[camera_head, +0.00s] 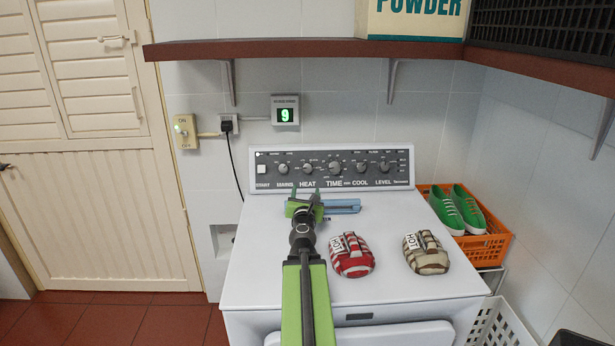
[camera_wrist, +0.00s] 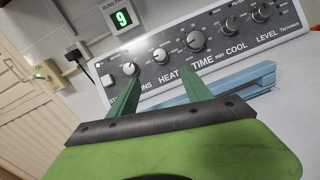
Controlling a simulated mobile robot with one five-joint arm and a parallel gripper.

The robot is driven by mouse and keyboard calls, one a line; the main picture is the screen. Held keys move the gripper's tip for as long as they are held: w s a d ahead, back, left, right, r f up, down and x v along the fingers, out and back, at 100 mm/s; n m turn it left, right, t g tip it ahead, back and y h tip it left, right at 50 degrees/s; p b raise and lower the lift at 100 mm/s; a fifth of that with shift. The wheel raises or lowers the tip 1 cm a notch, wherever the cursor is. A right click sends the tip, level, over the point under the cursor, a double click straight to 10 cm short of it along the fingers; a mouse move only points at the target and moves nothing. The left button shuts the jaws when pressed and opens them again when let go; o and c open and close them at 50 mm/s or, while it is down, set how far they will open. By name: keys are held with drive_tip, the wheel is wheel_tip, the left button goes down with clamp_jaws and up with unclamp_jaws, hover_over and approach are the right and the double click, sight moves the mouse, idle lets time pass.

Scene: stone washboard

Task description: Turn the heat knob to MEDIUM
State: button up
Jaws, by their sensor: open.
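The heat knob (camera_head: 308,168) is a small round dark knob with a light face above the word HEAT, on the dark control panel at the back of the white machine. It also shows in the wrist view (camera_wrist: 160,55). I cannot read its setting. My gripper (camera_head: 307,191) is open and empty, just in front of the panel and a little below the knob. In the wrist view its green fingers (camera_wrist: 161,80) are spread either side of the HEAT label, with the knob just beyond them. They appear apart from the knob.
The mains knob (camera_head: 283,168) is left of heat; the time knob (camera_head: 335,167) is right. A light blue bar-like object (camera_head: 343,206) lies beside my gripper. A red striped mitt (camera_head: 351,258) and a beige one (camera_head: 426,255) lie on the machine's top. A shelf (camera_head: 300,49) overhangs behind.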

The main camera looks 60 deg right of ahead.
sight(307, 169)
drive_tip(key=x, duration=1.7)
drive_tip(key=shift+w+d, duration=0.15)
clamp_jaws()
drive_tip(key=shift+d+r, duration=0.1)
